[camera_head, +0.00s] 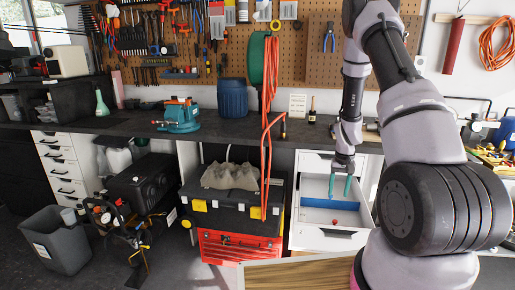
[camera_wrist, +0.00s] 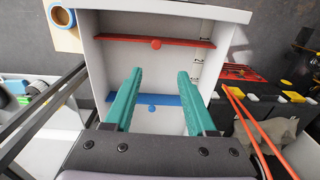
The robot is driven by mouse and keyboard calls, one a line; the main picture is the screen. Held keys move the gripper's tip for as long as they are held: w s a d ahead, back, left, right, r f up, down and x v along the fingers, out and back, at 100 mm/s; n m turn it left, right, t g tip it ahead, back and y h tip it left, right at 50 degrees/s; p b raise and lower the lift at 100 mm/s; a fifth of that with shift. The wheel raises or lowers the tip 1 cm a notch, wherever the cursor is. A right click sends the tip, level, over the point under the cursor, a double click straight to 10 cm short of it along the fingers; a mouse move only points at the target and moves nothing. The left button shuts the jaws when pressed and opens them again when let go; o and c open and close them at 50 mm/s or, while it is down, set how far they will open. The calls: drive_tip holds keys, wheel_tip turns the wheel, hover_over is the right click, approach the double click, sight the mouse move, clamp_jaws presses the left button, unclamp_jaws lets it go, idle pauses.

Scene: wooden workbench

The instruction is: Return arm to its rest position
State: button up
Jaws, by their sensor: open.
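My gripper (camera_head: 340,188) has two teal fingers, spread apart with nothing between them. It hangs downward over an open white drawer (camera_head: 308,238) below the workbench. In the wrist view my gripper (camera_wrist: 159,76) points into the same drawer (camera_wrist: 105,70). There the drawer shows a red strip (camera_wrist: 120,40) with a round red knob, and a blue strip (camera_wrist: 172,99) with a round blue knob between the fingers. My arm reaches from the right side of the head view to the drawer. I cannot tell whether the fingertips touch anything.
The dark workbench (camera_head: 330,130) runs just behind the arm. A black toolbox (camera_head: 225,215) on a red tool chest (camera_head: 225,250) stands left of the drawer. A red-orange hose (camera_head: 269,90) hangs near it. A wooden surface (camera_head: 300,273) lies in front. Floor at lower left is partly clear.

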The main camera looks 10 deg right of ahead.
drive_tip(key=s+a+r+t, duration=0.1)
drive_tip(key=s+a+r, duration=0.15)
drive_tip(key=r, duration=0.75)
drive_tip(key=s+a+r+t+y, duration=0.1)
drive_tip(key=a+r, duration=0.2)
drive_tip(key=r, duration=0.6)
drive_tip(key=s+a+r+t, duration=0.1)
drive_tip(key=a+r+t, duration=0.15)
drive_tip(key=r, duration=0.75)
drive_tip(key=s+a+r+t, duration=0.1)
drive_tip(key=s+a+r, duration=0.2)
drive_tip(key=s+r, duration=0.4)
drive_tip(key=s+a+r+t+y, duration=0.1)
drive_tip(key=s+a+r, duration=0.2)
drive_tip(key=s, duration=0.9)
wheel_tip(320, 180, up, 4)
drive_tip(key=shift+s+f+m, duration=0.1)
drive_tip(key=shift+s+m, duration=0.05)
drive_tip(key=shift+m, duration=0.25)
